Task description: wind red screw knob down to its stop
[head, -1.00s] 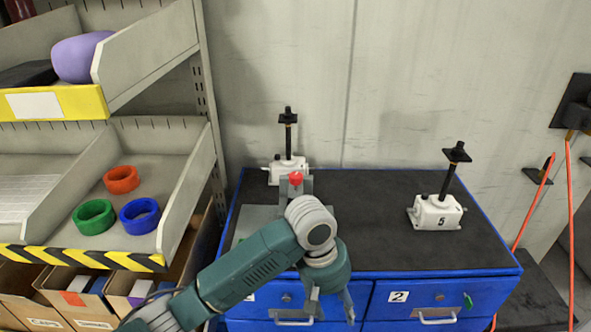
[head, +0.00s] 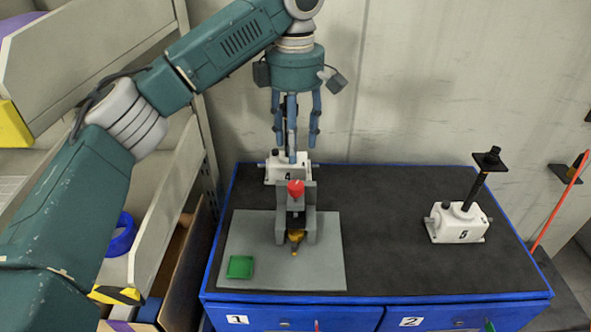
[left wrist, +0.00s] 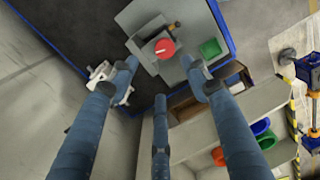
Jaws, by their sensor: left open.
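The red screw knob (head: 296,188) tops a grey upright fixture (head: 310,222) on a grey plate (head: 322,270) on the cabinet. A brass-coloured tip (head: 296,238) shows low in the fixture. The left wrist view also shows the red knob (left wrist: 165,48), with the plate (left wrist: 140,12) around its fixture. My left gripper (head: 294,145) points down with its fingers spread, empty, and appears above the knob without touching it. In the left wrist view the left gripper (left wrist: 160,78) has the knob just beyond its fingertips. My right gripper is not in view.
White screw jack 4 (head: 277,172) stands behind the fixture, partly hidden by my fingers. Jack 5 (head: 459,224) stands at the right. A green square tray (head: 240,267) lies on the plate. Shelving (head: 160,215) borders the left; the dark cabinet top (head: 385,225) is clear between.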

